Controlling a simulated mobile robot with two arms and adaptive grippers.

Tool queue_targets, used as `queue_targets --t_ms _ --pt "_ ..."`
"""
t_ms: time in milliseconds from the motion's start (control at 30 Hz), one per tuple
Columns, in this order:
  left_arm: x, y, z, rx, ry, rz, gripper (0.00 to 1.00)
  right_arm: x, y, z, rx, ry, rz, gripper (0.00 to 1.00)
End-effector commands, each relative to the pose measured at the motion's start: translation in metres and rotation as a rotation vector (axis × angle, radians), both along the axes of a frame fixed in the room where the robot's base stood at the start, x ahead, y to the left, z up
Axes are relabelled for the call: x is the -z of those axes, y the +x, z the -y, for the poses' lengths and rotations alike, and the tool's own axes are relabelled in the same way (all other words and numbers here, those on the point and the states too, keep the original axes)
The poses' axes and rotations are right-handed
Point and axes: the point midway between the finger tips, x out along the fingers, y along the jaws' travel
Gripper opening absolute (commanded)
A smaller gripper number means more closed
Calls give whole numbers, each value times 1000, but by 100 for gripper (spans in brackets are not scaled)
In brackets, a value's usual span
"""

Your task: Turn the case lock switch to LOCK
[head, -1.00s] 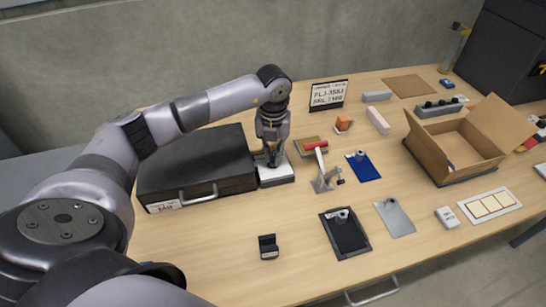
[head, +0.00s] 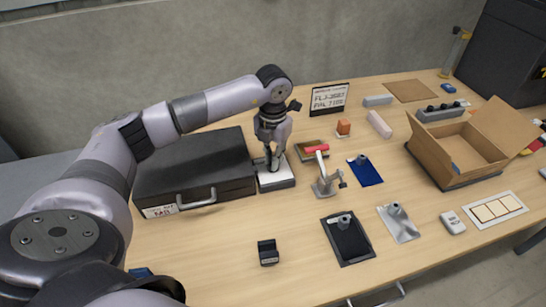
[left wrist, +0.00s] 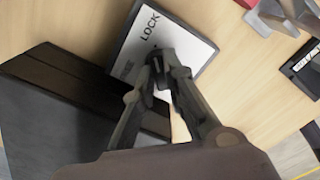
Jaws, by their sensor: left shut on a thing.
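The case lock switch is a white plate on a dark base (head: 277,183), right of the black case (head: 190,165) on the table. In the left wrist view the plate (left wrist: 190,42) carries the word LOCK and a second, partly covered word. My left gripper (head: 274,166) points down over the plate. In the left wrist view its fingers (left wrist: 160,72) are closed together on the dark switch knob, which they mostly hide. I cannot read exactly which word the knob points at. My right gripper is not in view.
A metal stand with a red part (head: 325,182) is right of the switch. Blue (head: 368,175), black (head: 347,243) and grey (head: 400,226) plates lie farther right, with an open cardboard box (head: 455,160). A small black holder (head: 268,252) stands in front.

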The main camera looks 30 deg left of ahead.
Motion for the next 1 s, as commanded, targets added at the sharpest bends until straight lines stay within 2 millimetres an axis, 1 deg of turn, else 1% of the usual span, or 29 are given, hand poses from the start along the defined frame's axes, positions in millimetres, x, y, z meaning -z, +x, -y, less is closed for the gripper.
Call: queue_targets --t_ms 200,233,500,833,933,1000 --pt "-2 1 0 1 0 5 0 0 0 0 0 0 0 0" --pt "-2 1 0 1 0 5 14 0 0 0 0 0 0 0" --pt "-1 0 0 0 0 2 32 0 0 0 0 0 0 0" --pt "-3 1 0 -1 0 2 32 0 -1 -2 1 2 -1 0" --pt "-12 1 0 -1 0 4 32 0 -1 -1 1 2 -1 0" --pt "-24 1 0 -1 0 6 32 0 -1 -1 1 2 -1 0"
